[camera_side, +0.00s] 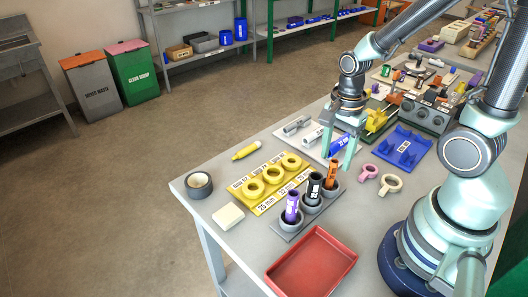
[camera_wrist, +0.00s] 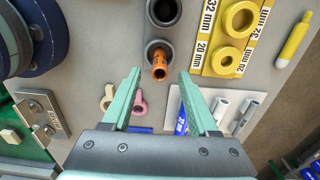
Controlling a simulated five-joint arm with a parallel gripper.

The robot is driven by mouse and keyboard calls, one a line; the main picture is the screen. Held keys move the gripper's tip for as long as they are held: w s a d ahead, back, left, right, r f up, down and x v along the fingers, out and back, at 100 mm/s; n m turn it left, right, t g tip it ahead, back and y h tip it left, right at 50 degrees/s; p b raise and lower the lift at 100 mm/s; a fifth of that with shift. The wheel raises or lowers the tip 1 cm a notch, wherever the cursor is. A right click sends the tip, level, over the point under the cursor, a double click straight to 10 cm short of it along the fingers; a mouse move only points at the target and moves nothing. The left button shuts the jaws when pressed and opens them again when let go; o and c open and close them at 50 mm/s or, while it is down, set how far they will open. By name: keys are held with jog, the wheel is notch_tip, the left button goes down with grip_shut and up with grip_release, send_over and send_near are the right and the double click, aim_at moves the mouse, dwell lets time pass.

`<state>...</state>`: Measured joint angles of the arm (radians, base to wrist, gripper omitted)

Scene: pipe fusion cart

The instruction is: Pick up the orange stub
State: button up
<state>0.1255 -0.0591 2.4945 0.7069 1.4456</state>
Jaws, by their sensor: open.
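The orange stub (camera_side: 332,172) stands upright in the rear cup of a grey three-cup holder (camera_side: 285,233). Its open end faces the camera in the wrist view (camera_wrist: 160,66). My gripper (camera_side: 338,161) is open and empty, pointing down beside and slightly above the stub in the side view. In the wrist view, the stub shows between the two spread fingertips of my gripper (camera_wrist: 160,73), with room on both sides. I cannot tell whether the tips are down at the stub's height. The gripper touches nothing that I can see.
A black stub (camera_side: 314,188) and a purple stub (camera_side: 292,206) stand in the holder's other cups. A yellow ring block (camera_side: 262,208) lies left. A blue pipe piece (camera_side: 337,146) lies behind the gripper.

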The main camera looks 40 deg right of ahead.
send_over(328, 190)
jog(key=shift+w+d+f, duration=0.15)
jog(key=shift+d+f, duration=0.05)
jog(key=shift+f, duration=1.2)
jog(key=shift+w+d+f, duration=0.1)
jog(key=shift+d+f, duration=0.1)
jog(key=shift+f, duration=1.2)
grip_shut()
